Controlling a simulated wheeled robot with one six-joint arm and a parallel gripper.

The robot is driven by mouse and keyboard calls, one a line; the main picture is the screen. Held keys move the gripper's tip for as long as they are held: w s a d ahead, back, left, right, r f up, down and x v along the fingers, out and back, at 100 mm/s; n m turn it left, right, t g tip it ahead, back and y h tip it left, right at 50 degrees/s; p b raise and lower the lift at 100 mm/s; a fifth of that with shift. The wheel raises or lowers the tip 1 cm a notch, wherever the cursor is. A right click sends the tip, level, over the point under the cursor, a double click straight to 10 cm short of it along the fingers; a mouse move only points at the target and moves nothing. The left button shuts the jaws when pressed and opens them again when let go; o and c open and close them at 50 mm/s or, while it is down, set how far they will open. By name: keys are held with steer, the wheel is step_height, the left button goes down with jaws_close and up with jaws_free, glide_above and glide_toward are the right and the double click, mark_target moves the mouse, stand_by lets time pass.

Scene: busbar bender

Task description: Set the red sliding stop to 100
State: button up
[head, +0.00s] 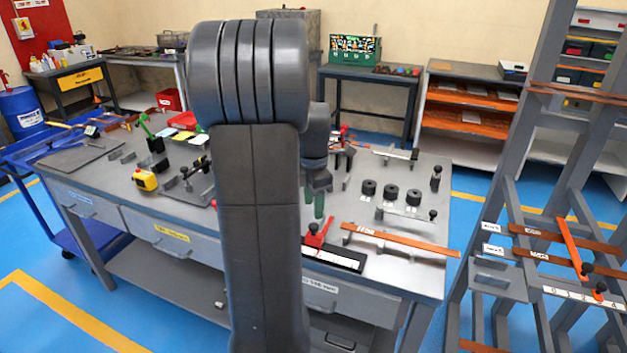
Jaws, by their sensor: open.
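A red sliding stop (318,235) stands on a dark base with a white scale strip (333,257), near the front edge of the grey workbench and just right of my arm. A dark knob sits at its left. The scale's numbers are too small to read, so I cannot tell its setting. My upright arm fills the middle of the view and covers part of the bench. A wrist part of my arm shows to its right, above the bench.
A copper bar (400,239) lies right of the stop, reaching past the bench edge. Black round pieces (391,193) stand behind it. A yellow tape measure (145,180) lies at left. A grey rack (540,240) with bars stands at right. Blue floor is free in front left.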

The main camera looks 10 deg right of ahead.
mark_target(315, 225)
step_height(315, 225, up, 8)
steer(key=shift+f, duration=0.2)
step_height(315, 225, down, 14)
steer(key=shift+r, duration=0.15)
steer(key=shift+d, duration=0.2)
steer(key=shift+s+r, duration=0.15)
steer(key=shift+r, duration=1)
steer(key=shift+f, duration=0.1)
